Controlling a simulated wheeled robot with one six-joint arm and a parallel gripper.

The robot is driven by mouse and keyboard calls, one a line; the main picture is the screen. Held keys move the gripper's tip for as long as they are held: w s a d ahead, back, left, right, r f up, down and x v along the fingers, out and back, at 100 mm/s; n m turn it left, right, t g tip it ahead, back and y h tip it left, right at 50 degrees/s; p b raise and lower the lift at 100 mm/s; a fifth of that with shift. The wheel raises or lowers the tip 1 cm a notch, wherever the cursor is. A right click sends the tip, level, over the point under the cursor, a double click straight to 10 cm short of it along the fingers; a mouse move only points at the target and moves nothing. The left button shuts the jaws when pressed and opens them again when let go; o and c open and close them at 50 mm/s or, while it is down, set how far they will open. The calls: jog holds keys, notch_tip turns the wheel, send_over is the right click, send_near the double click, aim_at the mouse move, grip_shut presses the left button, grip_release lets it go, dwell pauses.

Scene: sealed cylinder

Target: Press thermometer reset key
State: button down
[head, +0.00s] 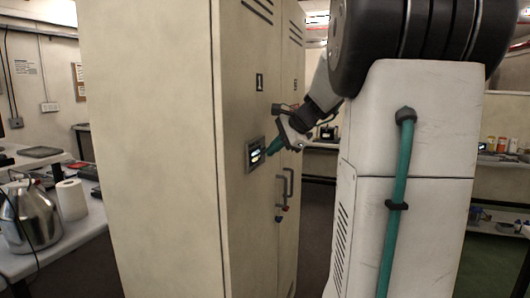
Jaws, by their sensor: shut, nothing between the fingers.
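The thermometer (253,154) is a small dark-framed panel with a lit display, set in the side face of a tall cream cabinet (150,130). My gripper (270,152) is shut and empty, with its green fingertips right at the display's right side. I cannot tell whether the tips touch the panel. The reset key cannot be made out; the fingertips may cover it.
Below the panel the cabinet has a dark handle (290,182). A bench at left holds a steel pot (28,215) and a white paper roll (71,199). Shelves with small items stand at the far right. Dark floor shows between the cabinet and my arm column.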

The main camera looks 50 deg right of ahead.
jog(key=shift+s+d, duration=0.3)
jog(key=shift+s, duration=0.4)
jog(key=shift+s+d, duration=0.3)
jog(key=shift+s, duration=0.45)
jog(key=shift+s+d, duration=0.35)
jog(key=shift+s, duration=0.45)
jog(key=shift+s+d, duration=0.3)
jog(key=shift+s, duration=0.45)
